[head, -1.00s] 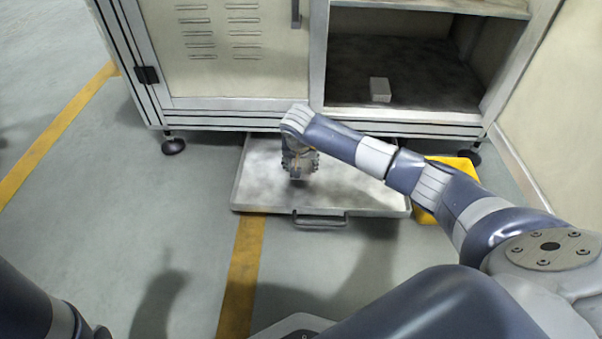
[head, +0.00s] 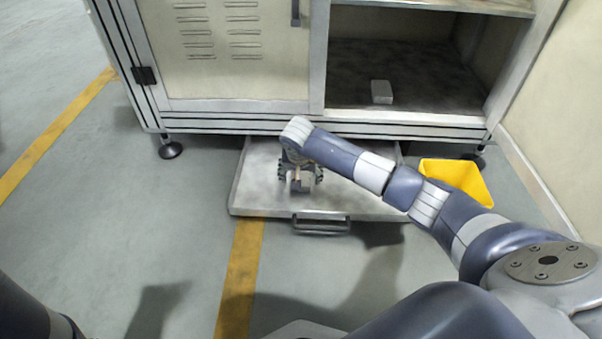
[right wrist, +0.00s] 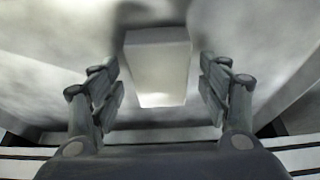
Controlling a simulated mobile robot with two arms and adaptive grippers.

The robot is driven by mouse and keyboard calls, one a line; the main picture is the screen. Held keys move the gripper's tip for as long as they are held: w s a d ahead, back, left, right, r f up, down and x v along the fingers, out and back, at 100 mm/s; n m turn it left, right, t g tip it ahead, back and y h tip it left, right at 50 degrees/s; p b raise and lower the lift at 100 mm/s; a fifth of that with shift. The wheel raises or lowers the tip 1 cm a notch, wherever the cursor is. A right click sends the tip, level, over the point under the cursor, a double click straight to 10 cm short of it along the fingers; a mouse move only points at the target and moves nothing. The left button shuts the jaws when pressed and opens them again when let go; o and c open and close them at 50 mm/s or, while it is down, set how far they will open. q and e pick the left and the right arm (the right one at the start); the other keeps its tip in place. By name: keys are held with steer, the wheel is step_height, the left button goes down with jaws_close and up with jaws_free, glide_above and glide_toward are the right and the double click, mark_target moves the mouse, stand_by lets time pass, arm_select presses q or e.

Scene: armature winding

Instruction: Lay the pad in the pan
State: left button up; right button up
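The pan (head: 375,205) is a shallow grey metal tray with a front handle, lying on the floor and reaching partly under the cabinet. The pad (right wrist: 158,68) is a pale block, seen between my right fingers in the right wrist view, over the pan's mottled surface. It looks to be resting on the pan's floor. My right gripper (right wrist: 160,90) points down over the left part of the pan, its fingers spread with a gap on each side of the pad. In the head view the gripper (head: 301,180) partly hides the pad. My left gripper is out of view.
The cabinet (head: 225,120) stands behind, above the back of the pan. Another pale block (head: 381,92) sits on its open lower shelf. A yellow bin (head: 460,177) stands to the right of the pan. The floor to the left and front is clear.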

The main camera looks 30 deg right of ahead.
steer(key=p+v, duration=0.8)
steer(key=v, duration=0.4)
steer(key=shift+r, duration=0.2)
